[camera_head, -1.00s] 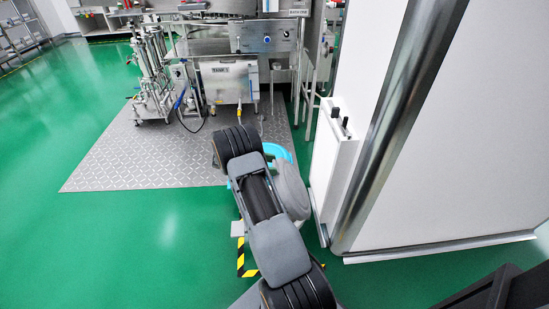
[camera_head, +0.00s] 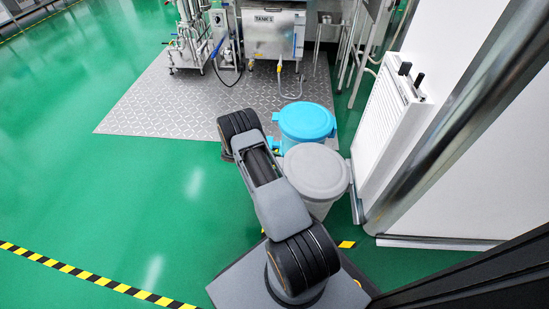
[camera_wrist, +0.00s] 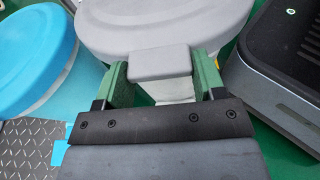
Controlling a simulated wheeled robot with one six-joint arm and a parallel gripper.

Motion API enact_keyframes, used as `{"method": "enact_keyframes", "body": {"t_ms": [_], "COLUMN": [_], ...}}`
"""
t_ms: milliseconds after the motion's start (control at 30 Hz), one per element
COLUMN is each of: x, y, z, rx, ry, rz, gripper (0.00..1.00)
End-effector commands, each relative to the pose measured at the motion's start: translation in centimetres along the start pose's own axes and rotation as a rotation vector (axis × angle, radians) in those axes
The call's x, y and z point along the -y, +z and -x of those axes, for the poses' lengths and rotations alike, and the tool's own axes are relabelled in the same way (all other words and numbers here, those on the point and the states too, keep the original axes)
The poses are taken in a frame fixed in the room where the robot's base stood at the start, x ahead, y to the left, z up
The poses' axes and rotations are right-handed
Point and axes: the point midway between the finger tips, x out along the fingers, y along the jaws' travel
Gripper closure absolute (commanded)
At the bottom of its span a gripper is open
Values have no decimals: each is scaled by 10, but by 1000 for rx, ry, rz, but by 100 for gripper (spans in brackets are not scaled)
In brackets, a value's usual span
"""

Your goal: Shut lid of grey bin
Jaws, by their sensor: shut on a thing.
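The grey bin (camera_head: 320,207) stands beside my arm in the head view. Its round grey lid (camera_head: 320,170) lies over the top and looks flat; a small gap at the rim cannot be ruled out. In the wrist view the lid (camera_wrist: 165,25) fills the top middle, with a grey tab (camera_wrist: 160,62) at its near edge. My gripper (camera_wrist: 162,78) has its green fingers on either side of this tab and is shut on it. In the head view my arm hides the gripper and the lid's left edge.
A blue bin with a blue lid (camera_head: 305,121) stands just behind the grey bin. A white panel (camera_head: 390,115) and metal-edged wall are close on the right. A steel tank (camera_head: 274,34) stands at the back. Green floor (camera_head: 120,190) is open on the left.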

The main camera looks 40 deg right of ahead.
Motion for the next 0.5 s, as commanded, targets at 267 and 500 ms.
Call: {"method": "enact_keyframes", "body": {"t_ms": [267,500], "x": [3,4], "y": [-42,-54], "z": [-11,-14], "rx": [-1,-3], "ry": [-5,-3], "rz": [4,5], "gripper": [79,79]}}
